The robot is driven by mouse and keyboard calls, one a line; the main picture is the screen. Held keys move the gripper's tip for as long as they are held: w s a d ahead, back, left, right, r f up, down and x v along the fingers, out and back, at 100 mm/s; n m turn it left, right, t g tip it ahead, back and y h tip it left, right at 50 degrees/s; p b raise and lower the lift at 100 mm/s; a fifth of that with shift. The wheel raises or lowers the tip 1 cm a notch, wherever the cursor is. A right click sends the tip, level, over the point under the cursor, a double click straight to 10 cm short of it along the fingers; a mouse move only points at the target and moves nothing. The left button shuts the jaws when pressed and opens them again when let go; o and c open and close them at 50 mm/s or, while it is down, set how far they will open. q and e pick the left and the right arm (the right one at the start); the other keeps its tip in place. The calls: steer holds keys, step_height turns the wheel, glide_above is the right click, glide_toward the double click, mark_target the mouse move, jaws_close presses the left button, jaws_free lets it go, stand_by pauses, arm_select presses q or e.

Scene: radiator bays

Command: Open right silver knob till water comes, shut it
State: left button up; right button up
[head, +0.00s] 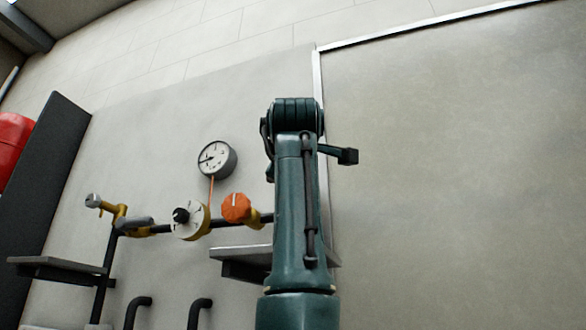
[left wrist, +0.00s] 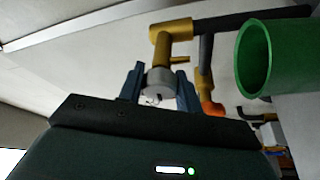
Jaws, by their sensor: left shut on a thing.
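In the left wrist view a short silver knob (left wrist: 158,80) sits on the end of a brass valve fitting (left wrist: 172,35). My left gripper (left wrist: 159,85) has one finger on each side of it and is shut on it. In the head view my green arm hides this knob and the left gripper. Another silver knob (head: 92,200) is in plain view at the far left of the pipework, with nothing touching it. No water shows in either view. My right gripper is in neither view.
An orange knob (head: 236,207), a white dial with a black knob (head: 190,220) and a round gauge (head: 217,159) are left of my arm. Grey shelves (head: 58,266) jut out below the pipes. A green open tube (left wrist: 268,60) is close right of the fitting.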

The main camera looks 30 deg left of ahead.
arm_select(q)
steer(key=shift+n+g, duration=0.3)
steer(key=shift+n, duration=0.4)
steer(key=o, duration=1)
steer(key=shift+c, duration=0.2)
steer(key=shift+s+d+f+b, duration=0.1)
steer(key=shift+s+d+b, duration=0.2)
steer(key=shift+s, duration=0.15)
steer(key=b+v, duration=0.3)
steer(key=v, duration=0.9)
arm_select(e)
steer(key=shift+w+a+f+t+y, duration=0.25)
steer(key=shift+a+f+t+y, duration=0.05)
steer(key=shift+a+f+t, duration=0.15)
arm_select(q)
steer(key=shift+s, duration=0.1)
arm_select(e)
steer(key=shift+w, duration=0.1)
